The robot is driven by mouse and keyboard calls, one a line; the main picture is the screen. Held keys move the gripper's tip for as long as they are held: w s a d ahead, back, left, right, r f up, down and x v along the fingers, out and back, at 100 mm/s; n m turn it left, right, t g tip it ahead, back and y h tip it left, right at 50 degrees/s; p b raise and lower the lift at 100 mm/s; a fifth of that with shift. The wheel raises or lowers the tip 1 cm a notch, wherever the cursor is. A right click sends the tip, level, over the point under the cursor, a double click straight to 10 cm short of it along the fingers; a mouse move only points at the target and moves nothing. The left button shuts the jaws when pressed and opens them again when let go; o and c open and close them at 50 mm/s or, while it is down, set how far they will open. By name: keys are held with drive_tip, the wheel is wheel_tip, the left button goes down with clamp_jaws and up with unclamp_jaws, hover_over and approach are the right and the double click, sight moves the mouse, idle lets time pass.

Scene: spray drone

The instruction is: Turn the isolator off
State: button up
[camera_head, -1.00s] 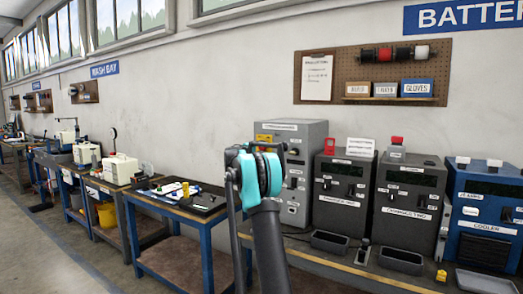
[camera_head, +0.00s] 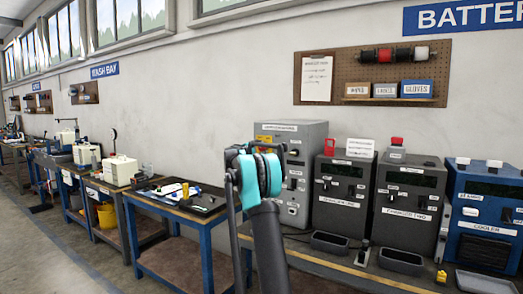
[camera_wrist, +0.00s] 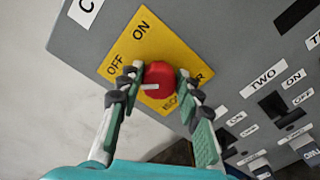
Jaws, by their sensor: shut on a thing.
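The isolator is a red round knob (camera_wrist: 160,76) on a yellow plate (camera_wrist: 127,50) on a grey cabinet in the wrist view. The plate reads ON near its top and OFF at its left. A white pointer on the knob points left, to the OFF side. My gripper (camera_wrist: 155,84) has a finger on each side of the knob and is shut on it. In the head view the yellow plate (camera_head: 264,138) shows high on the grey cabinet (camera_head: 302,137), and my arm hides its lower part. The knob and fingertips are hidden there.
Dark switches labelled TWO (camera_wrist: 272,107) sit right of the knob in the wrist view. Dark chargers (camera_head: 342,196) and a blue cooler (camera_head: 486,212) stand right of the grey cabinet. A workbench (camera_head: 178,213) with tools stands to the left.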

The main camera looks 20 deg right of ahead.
drive_tip(key=shift+n, duration=0.3)
drive_tip(key=o, duration=1.2)
drive_tip(key=shift+c, duration=0.2)
drive_tip(key=v, duration=1.2)
drive_tip(key=shift+f, duration=0.1)
